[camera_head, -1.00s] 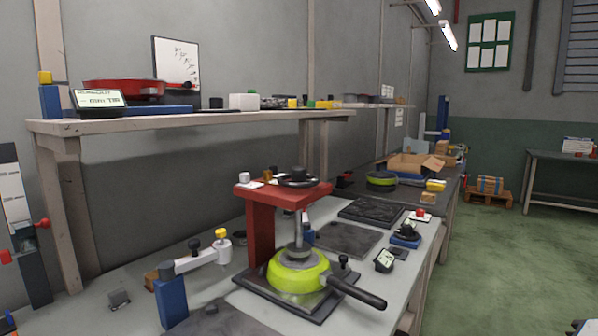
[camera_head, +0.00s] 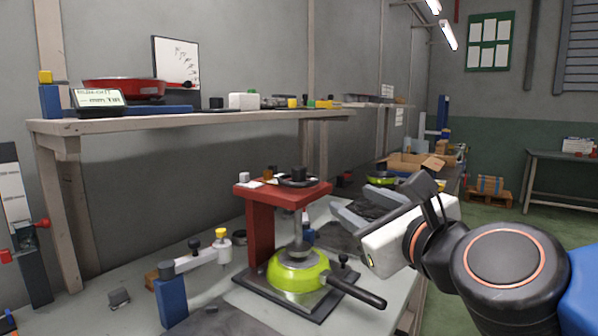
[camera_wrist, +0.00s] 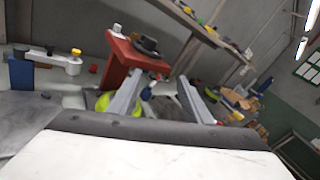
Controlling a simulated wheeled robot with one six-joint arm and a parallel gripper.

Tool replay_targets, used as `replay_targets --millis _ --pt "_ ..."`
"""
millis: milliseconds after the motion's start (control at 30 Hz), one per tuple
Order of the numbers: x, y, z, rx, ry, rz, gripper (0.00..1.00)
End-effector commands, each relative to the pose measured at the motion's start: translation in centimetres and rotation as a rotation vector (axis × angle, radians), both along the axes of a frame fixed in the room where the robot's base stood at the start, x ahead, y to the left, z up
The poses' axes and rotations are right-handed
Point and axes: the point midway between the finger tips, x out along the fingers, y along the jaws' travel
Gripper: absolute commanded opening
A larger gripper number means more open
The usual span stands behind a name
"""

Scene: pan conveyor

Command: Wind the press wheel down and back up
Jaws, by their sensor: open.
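The red press (camera_head: 262,215) stands on the bench with its dark press wheel (camera_head: 297,180) lying flat on top, a black hub at its middle. Its spindle (camera_head: 298,228) runs down to a round grey pad at the green pan (camera_head: 297,277); I cannot tell whether they touch. The pan's black handle points to the front right. My gripper (camera_head: 350,218) is open and empty, to the right of the press and lower than the wheel. In the wrist view my two fingers (camera_wrist: 162,95) are spread apart, and the wheel (camera_wrist: 147,46) shows beyond them at upper left.
A blue stand with a grey arm (camera_head: 187,275) is left of the press on the bench (camera_head: 85,300). A shelf (camera_head: 200,124) with a red pan (camera_head: 123,86) runs along the wall behind. Another green pan (camera_head: 381,177) and an open cardboard box (camera_head: 413,163) sit farther back.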

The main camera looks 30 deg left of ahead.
Motion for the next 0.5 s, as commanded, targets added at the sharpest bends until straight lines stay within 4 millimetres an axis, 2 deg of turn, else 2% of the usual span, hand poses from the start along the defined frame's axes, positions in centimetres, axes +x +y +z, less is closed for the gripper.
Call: replay_targets --millis 33,100,233,500 --pt "-0.8 1.1 0.5 0.055 0.045 0.001 0.45" --pt "-1.4 2.1 0.9 0.125 0.107 -0.008 0.45" --pt "-2.2 3.2 1.6 0.215 0.187 -0.019 0.45" --pt "-1.9 4.4 1.8 0.261 0.229 -0.029 0.45"
